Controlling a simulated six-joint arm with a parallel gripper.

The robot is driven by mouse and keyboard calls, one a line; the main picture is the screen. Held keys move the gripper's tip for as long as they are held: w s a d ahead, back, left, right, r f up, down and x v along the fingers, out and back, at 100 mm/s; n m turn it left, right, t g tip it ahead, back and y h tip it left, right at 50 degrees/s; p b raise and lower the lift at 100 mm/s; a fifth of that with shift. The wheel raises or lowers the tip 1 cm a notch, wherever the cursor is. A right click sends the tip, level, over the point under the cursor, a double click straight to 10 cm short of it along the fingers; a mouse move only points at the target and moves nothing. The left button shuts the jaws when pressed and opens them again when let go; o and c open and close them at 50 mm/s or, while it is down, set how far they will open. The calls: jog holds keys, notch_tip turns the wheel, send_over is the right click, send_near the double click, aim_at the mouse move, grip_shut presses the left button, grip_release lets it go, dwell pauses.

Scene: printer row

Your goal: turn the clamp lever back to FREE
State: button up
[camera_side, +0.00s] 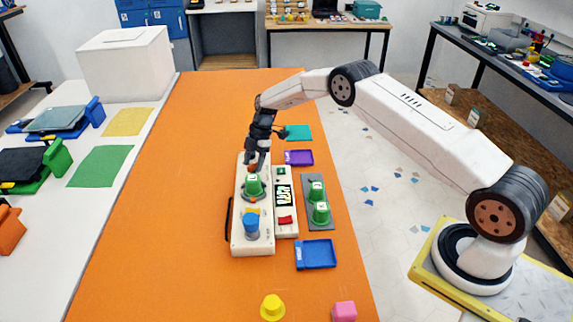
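A long white device (252,243) lies on the orange table. A green cup-shaped piece (254,189) and a blue cup-shaped piece (252,228) stand on it. A narrower white unit beside it has a dark display (284,196) and a red part (285,219). A thin black bar (229,216) runs along the device's left edge. I cannot tell which part is the clamp lever, and no FREE marking is legible. My gripper (256,166) points down at the device's far end, just behind the green piece, close to a small red part there. Its fingers are too small to read, and contact is unclear.
Two green cups (321,212) stand on a grey plate right of the device. A blue tray (317,254), purple tray (299,157) and teal mat (299,132) lie nearby. A yellow piece (272,307) and pink block (344,311) are at the front. The table's left half is clear.

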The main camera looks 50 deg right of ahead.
jog(key=shift+r, duration=0.1)
jog(key=v, duration=0.7)
jog(key=shift+d+r, duration=0.2)
jog(key=shift+r, duration=0.1)
dwell(0.5)
jog(key=s+a+r+m+t+h, duration=0.1)
jog(key=s+a+r+m, duration=0.1)
jog(key=s+m, duration=0.4)
jog(key=s+a+r+m+h, duration=0.2)
jog(key=s+m, duration=0.4)
jog(key=s, duration=0.9)
jog(key=s+a+r+m+t+h, duration=0.1)
jog(key=s+a+r+m, duration=0.2)
jog(key=s+m, duration=0.3)
jog(key=s+a, duration=0.1)
jog(key=s, duration=0.3)
jog(key=shift+s+a+t, duration=0.25)
jog(key=shift+a+t, duration=0.05)
jog(key=shift+a, duration=0.05)
